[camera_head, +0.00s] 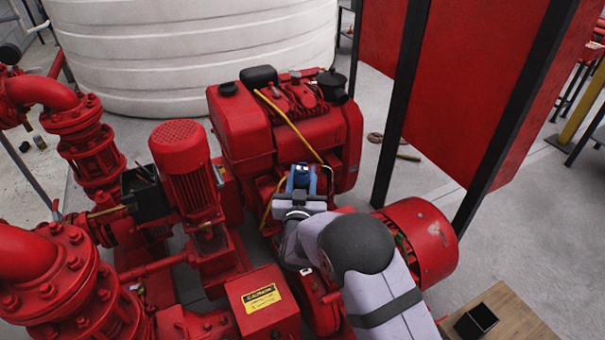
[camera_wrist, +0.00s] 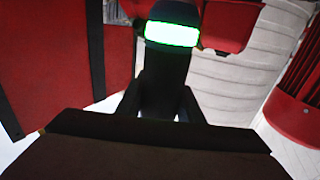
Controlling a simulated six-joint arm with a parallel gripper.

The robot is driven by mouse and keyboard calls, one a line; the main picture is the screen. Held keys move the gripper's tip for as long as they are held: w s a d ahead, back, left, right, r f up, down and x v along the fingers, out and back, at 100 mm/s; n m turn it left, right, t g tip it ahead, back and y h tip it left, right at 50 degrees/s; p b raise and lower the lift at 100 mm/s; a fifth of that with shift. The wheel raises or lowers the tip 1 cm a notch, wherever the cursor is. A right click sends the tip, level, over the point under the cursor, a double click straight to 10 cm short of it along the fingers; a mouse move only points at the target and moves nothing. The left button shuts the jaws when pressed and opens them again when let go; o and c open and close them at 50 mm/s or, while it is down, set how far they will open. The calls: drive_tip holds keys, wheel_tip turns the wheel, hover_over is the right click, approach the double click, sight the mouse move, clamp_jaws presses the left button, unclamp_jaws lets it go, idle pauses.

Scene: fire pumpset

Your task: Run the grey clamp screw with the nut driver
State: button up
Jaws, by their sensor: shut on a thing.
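My gripper (camera_head: 302,182) is at the front of the red engine, low on its side, with my arm reaching in from the lower right. In the wrist view my gripper (camera_wrist: 160,108) is shut on a dark upright tool (camera_wrist: 163,78) with a glowing green band, which looks like the nut driver. In the head view only small blue and dark parts show at the gripper, and I cannot tell which belong to the tool. The grey clamp screw cannot be made out in either view. The tool's working end is hidden, so contact with a screw cannot be told.
The red engine (camera_head: 258,125) with a yellow hose stands close around my gripper. A red vertical motor (camera_head: 190,165) is on the left, a round red housing (camera_head: 420,240) on the right. A wooden table (camera_head: 515,318) with a black box (camera_head: 476,322) is at lower right.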

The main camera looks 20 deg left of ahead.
drive_tip(key=shift+f+b, duration=1.65)
drive_tip(key=shift+f, duration=0.55)
drive_tip(key=shift+f+b, duration=0.8)
drive_tip(key=shift+b, duration=0.3)
idle(1.7)
drive_tip(key=shift+r, duration=0.1)
